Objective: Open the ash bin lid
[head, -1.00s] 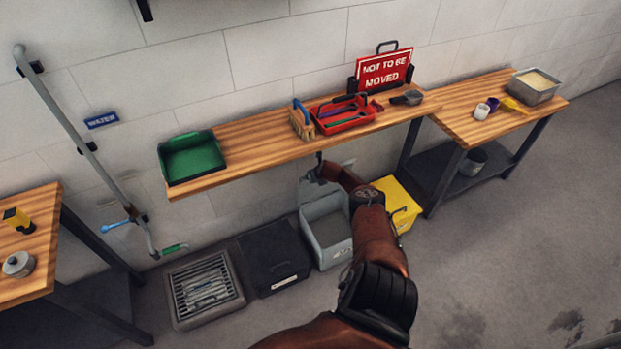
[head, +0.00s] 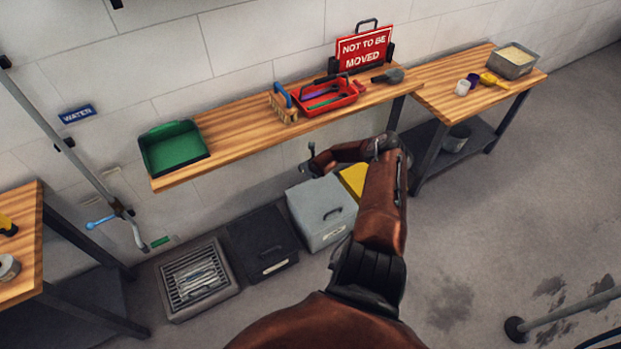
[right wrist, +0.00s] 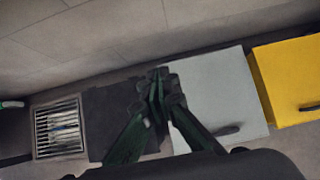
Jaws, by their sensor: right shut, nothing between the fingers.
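My right gripper (head: 309,153) is above the grey bin's back edge, near the bench's front edge, apart from the lid. In the right wrist view the gripper (right wrist: 157,82) is shut and empty. My left gripper is not in view.
A black lidded bin (head: 262,242) and a floor grate (head: 198,280) stand left of the grey bin. A yellow bin (head: 355,180) is right of it, partly behind my arm. The bench (head: 235,145) overhangs close by, holding a green tray (head: 172,150) and red caddy (head: 325,97).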

